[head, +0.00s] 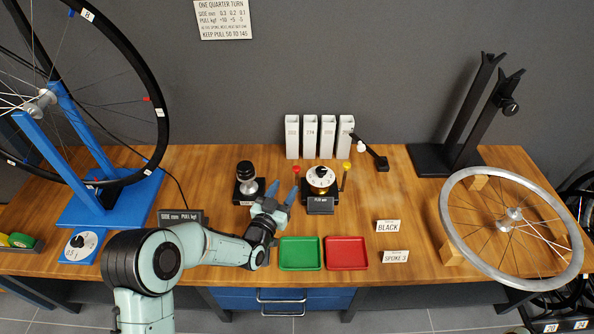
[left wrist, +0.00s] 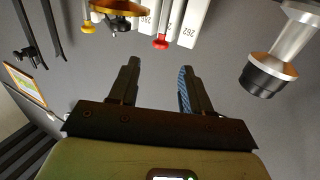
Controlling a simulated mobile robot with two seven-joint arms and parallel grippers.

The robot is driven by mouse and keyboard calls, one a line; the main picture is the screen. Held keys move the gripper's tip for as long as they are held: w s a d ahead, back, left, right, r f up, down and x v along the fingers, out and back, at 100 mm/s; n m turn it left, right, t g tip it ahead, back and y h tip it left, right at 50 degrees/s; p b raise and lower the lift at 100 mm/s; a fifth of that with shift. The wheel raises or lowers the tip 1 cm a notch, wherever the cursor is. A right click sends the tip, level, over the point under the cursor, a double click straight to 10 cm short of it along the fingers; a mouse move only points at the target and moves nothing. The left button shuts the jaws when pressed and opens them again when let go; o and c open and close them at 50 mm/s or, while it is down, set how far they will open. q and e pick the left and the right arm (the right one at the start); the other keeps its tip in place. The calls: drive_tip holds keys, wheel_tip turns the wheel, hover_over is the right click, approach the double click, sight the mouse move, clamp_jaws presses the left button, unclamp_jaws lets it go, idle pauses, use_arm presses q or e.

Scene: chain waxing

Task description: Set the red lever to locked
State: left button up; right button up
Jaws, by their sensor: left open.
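The red lever (head: 296,170) stands at the left side of a dial device (head: 320,180) with a black base and a yellow-topped lever (head: 346,167) on its right. My left gripper (head: 283,190) is open and empty, just in front and to the left of the red lever. In the left wrist view, the red lever's knob (left wrist: 160,42) shows beyond the open fingers (left wrist: 158,72), roughly in line with the gap, and does not touch them. Whether the lever is locked cannot be read. My right gripper is not in view.
A black and silver device (head: 247,185) stands just left of my gripper. White boxes (head: 310,137) stand behind the dial device. Green (head: 300,268) and red (head: 346,267) trays lie at the front. A wheel in a blue stand (head: 100,215) fills the left side.

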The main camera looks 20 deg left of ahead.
sight(295, 171)
use_arm(q)
drive_tip(key=w, duration=0.3)
drive_tip(key=w+b, duration=0.1)
drive_tip(key=w, duration=0.2)
drive_tip(key=w+d+b, duration=0.1)
drive_tip(key=w, duration=0.2)
drive_tip(key=shift+w, duration=0.4)
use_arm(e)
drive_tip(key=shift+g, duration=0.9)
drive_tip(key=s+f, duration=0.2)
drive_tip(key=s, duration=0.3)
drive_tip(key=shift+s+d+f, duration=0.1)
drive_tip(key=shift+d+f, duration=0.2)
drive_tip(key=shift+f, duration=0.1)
use_arm(q)
clamp_jaws()
